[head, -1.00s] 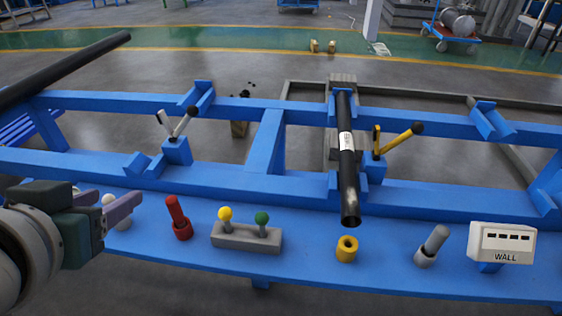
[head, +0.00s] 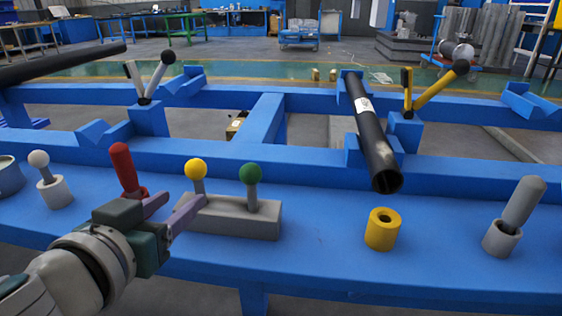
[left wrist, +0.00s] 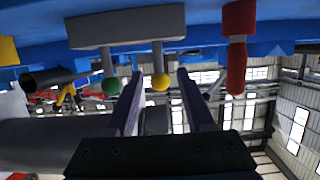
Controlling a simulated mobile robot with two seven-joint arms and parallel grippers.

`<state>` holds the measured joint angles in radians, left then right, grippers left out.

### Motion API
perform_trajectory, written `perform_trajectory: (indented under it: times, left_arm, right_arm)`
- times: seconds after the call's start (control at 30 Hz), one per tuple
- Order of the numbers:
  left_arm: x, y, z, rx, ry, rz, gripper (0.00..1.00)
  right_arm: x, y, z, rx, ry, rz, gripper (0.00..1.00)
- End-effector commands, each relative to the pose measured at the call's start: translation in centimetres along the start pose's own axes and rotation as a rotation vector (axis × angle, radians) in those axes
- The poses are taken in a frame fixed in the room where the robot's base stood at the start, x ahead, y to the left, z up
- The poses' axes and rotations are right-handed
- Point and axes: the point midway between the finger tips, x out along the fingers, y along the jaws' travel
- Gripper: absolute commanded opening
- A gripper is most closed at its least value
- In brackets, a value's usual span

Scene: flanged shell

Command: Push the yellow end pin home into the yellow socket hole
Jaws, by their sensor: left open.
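The yellow socket (head: 382,230) stands on the blue bench, with a dark round hole in its top. I see no separate yellow end pin in the head view. My left gripper (head: 182,205) is open and empty, left of the yellow socket and close to the grey block (head: 232,216). The block carries a yellow-ball lever (head: 196,170) and a green-ball lever (head: 250,175). In the left wrist view, the yellow ball (left wrist: 160,82) shows between the open fingers (left wrist: 161,90); I cannot tell how near it is. My right gripper is not in view.
A red pin (head: 123,165) stands left of the grey block. A white-ball pin (head: 39,160) is farther left. A grey pin (head: 523,203) leans in its socket at right. A black tube (head: 372,135) ends above and behind the yellow socket. Bench surface between block and socket is clear.

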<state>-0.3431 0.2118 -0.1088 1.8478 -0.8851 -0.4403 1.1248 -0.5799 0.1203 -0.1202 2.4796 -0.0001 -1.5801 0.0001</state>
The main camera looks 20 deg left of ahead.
Motion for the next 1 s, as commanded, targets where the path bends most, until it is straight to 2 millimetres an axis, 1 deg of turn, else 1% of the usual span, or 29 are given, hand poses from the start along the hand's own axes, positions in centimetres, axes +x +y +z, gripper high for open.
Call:
perform_trajectory:
  times: [0.03, 0.1, 0.27, 0.5, 0.6, 0.87, 0.93, 1.0]
  left_arm:
    - [0.8, 0.0, 0.0, 0.003, 0.002, 0.001, 0.54]
    - [1.6, 0.0, 0.0, 0.001, 0.001, 0.001, 0.54]
    - [2.7, 0.1, 0.0, 0.002, 0.001, 0.001, 0.54]
    - [6.2, 0.3, 0.0, 0.002, 0.001, -0.001, 0.54]
    - [7.1, 0.3, -0.1, 0.002, 0.000, 0.000, 0.54]
    - [7.3, 0.3, -0.1, 0.000, -0.003, 0.000, 0.54]
    - [7.3, 0.3, -0.1, 0.000, -0.003, 0.000, 0.48]
    - [7.3, 0.3, -0.1, 0.000, -0.002, 0.000, 0.41]
  right_arm:
    - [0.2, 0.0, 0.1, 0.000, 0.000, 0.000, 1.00]
    - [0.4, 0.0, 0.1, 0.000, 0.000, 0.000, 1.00]
    - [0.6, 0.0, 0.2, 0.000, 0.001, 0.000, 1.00]
    - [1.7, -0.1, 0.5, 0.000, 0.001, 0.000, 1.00]
    - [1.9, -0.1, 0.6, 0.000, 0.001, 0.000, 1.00]
    - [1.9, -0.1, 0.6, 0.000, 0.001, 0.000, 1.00]
    - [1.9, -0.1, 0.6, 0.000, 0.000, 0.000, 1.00]
    - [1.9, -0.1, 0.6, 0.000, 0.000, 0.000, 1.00]
